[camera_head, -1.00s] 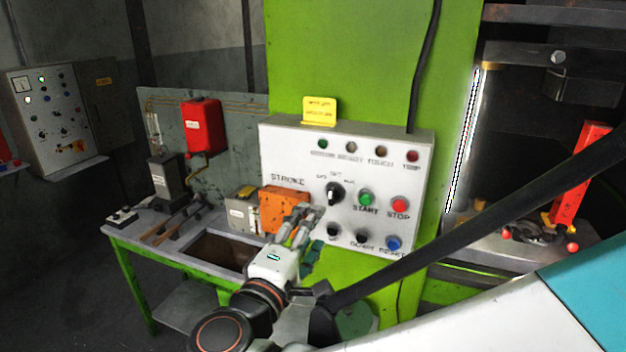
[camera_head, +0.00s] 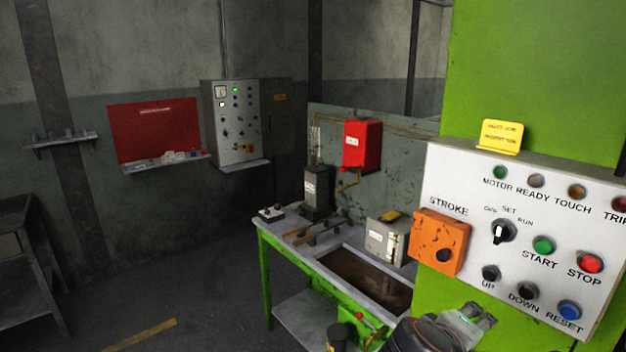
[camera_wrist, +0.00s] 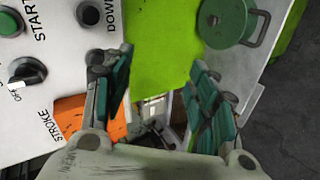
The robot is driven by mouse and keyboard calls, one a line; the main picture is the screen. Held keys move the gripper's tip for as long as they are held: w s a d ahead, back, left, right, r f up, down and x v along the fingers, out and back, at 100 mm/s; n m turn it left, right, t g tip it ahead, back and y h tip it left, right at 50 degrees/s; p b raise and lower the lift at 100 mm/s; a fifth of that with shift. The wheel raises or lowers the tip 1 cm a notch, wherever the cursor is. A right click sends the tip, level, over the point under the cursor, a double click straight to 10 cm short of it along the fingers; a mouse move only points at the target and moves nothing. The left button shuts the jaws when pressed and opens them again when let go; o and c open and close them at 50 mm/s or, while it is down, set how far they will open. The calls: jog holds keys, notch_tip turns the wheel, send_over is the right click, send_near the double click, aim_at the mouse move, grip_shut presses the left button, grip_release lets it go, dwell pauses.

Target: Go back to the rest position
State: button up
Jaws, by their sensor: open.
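My gripper (camera_head: 480,318) shows at the bottom of the head view, below the white control panel (camera_head: 470,180), with part of my arm. In the wrist view my gripper (camera_wrist: 165,85) is open, its two green-padded fingers spread wide with nothing between them. The panel also shows at the left of the wrist view (camera_wrist: 75,80). An orange box (camera_head: 440,241) is at the panel's left edge. The gripper looks apart from the panel.
A green-framed bench (camera_head: 265,275) stands left of the panel, with tools and a dark recess. A red box (camera_head: 362,145) hangs behind it. A grey cabinet (camera_head: 222,122) and a red board (camera_head: 150,125) are on the back wall. The floor (camera_head: 170,270) at left is largely open.

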jog(key=s+a+f+m+y+b, duration=0.4)
jog(key=a+f+y+b, duration=0.3)
jog(key=f+y, duration=0.2)
jog(key=shift+s+a+f+m, duration=0.25)
jog(key=shift+f+m, duration=0.4)
jog(key=shift+m, duration=0.25)
dwell(0.9)
